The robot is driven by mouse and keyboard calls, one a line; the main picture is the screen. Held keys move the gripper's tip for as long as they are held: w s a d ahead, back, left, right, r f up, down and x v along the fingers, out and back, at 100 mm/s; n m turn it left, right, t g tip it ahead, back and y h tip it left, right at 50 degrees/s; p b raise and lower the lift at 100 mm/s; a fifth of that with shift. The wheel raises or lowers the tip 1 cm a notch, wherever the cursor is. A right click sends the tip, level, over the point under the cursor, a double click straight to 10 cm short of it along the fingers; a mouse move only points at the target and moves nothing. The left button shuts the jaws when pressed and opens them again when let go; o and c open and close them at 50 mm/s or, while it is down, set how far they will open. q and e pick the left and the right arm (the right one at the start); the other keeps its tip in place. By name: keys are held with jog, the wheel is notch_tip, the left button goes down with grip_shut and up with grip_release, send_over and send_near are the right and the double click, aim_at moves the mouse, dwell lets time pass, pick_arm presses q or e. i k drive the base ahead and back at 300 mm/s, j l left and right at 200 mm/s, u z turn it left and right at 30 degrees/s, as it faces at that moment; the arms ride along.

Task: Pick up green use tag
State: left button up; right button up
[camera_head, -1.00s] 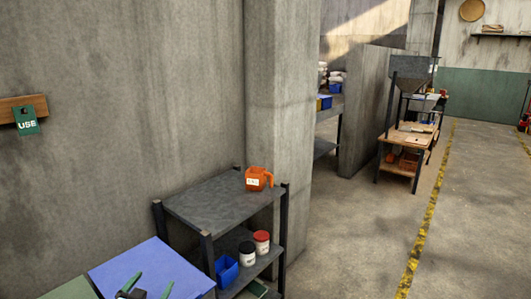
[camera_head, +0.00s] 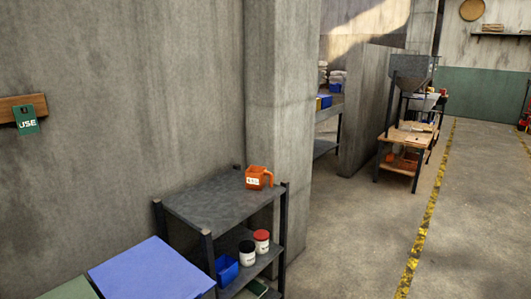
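The green tag (camera_head: 26,122) with white "USE" lettering hangs on the wall at the far left of the head view. Its top lies against a brown wooden board (camera_head: 12,108) fixed to the concrete wall; the left part of the board is cut off by the frame edge. The first letter on the tag is not clear. Neither of my grippers is in view, so I cannot see their state or their distance from the tag.
A concrete pillar (camera_head: 280,110) stands behind. Open floor (camera_head: 350,240) lies to the right.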

aim_at(27, 124)
jog(key=u, duration=1.1)
